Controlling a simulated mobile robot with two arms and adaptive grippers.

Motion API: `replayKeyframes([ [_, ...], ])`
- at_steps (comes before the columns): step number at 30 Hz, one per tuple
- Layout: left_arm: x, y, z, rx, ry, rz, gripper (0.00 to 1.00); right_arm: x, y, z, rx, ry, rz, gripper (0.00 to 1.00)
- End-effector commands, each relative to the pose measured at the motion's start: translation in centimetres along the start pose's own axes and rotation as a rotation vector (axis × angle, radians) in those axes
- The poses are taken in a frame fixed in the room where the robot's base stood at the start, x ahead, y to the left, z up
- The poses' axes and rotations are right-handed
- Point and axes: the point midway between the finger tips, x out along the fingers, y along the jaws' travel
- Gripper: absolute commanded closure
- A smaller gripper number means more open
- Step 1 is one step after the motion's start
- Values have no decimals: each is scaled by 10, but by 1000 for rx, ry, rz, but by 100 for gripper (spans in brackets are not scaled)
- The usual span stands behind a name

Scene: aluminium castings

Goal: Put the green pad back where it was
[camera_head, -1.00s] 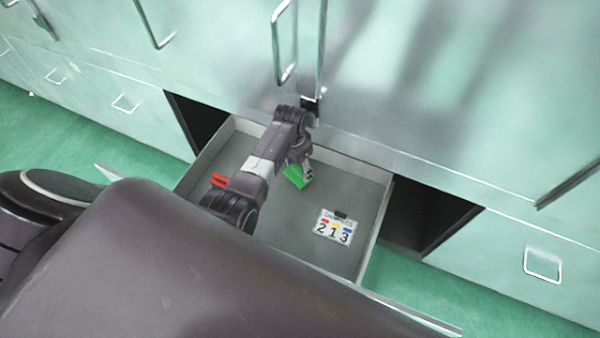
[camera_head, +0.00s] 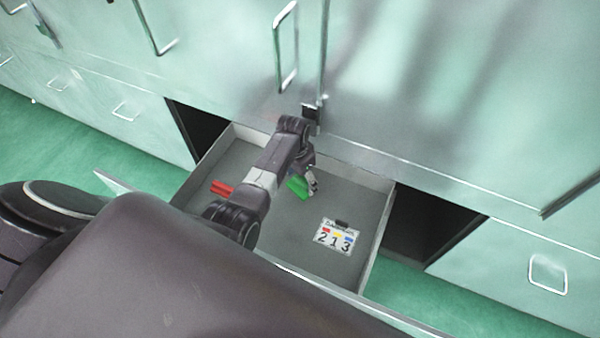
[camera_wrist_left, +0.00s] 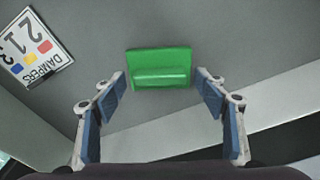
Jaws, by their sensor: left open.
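The green pad (camera_head: 297,187) lies on the grey floor of the open drawer (camera_head: 281,211), towards its back wall. In the left wrist view the green pad (camera_wrist_left: 160,68) lies just beyond and between my open fingertips, with no finger touching it. My left gripper (camera_head: 311,184) is over the drawer beside the pad and partly covers it in the head view. In the left wrist view the left gripper (camera_wrist_left: 160,86) is open and empty, its blue-padded fingers spread wide. My right gripper is not in view.
A red block (camera_head: 222,188) lies in the drawer's left part. A card marked 2 1 3 (camera_head: 337,237) lies at the right. Green cabinet fronts with handles (camera_head: 285,45) rise behind. Dark openings flank the drawer. The drawer floor between pad and card is clear.

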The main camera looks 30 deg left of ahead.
Motion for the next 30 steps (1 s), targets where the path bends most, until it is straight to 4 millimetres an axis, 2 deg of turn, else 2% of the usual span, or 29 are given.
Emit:
replayKeyframes([
  [18,-103,0,-1,1,2,-1,34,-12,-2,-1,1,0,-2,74],
  [24,-116,0,0,1,1,-1,34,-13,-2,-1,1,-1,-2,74],
  [30,-117,0,0,0,0,0,34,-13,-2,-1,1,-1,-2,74],
])
